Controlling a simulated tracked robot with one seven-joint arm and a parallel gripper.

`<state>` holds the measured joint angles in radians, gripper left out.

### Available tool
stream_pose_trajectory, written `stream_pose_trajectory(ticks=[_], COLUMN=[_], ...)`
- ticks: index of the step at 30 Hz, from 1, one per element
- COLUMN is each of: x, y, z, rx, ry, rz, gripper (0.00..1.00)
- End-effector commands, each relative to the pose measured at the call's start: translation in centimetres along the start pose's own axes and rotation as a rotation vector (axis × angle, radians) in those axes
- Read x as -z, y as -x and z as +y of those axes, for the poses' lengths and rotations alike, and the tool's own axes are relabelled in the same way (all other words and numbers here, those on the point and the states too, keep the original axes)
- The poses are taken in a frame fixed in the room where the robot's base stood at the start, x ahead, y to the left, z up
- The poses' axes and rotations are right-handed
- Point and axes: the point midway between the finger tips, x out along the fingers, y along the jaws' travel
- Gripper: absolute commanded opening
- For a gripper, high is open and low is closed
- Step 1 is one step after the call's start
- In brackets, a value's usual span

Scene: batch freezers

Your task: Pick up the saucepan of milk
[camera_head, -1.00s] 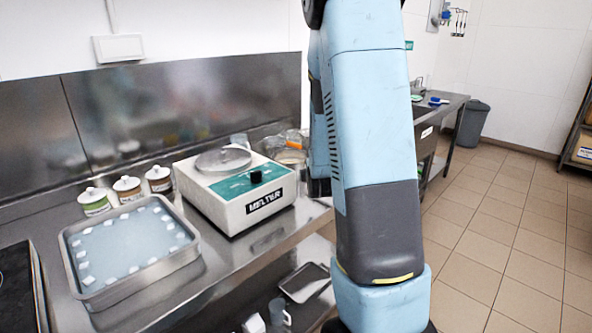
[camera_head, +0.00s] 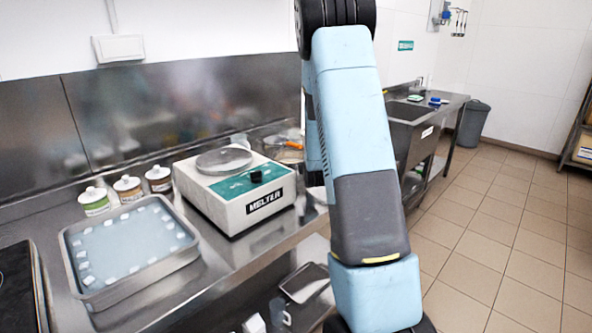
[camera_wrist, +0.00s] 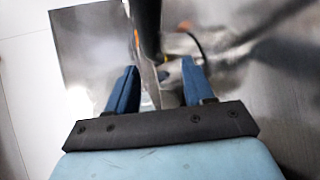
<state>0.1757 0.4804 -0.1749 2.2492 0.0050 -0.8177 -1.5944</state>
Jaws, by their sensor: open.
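I cannot clearly make out the saucepan of milk. A round, pale metal vessel (camera_head: 289,156) shows partly behind the melter in the head view, beside my arm; I cannot tell whether it is the saucepan. My gripper (camera_wrist: 159,70) shows in the wrist view with its two blue fingers apart. A dark, blurred bar (camera_wrist: 147,30) reaches down from the top edge towards the gap between them; I cannot tell what it is or whether it touches them. In the head view my arm hides the gripper.
The white-and-green melter (camera_head: 238,190) stands on the steel counter. A metal tray (camera_head: 130,250) and several lidded jars (camera_head: 127,188) are to its left. An orange item (camera_head: 295,145) lies behind it. A sink table (camera_head: 410,112) and a bin (camera_head: 473,125) stand back right.

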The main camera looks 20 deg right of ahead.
Motion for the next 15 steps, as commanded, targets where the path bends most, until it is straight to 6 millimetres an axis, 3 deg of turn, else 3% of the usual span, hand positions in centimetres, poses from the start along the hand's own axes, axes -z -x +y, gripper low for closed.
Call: stream_pose_trajectory(ticks=[6, 15], x=[-0.1, 0.0], y=[-2.3, -2.5], z=[0.1, 0.1], rx=[0.001, 0.001], ry=[0.000, 0.000], rz=[0.000, 0.000], gripper=[0.52, 0.50])
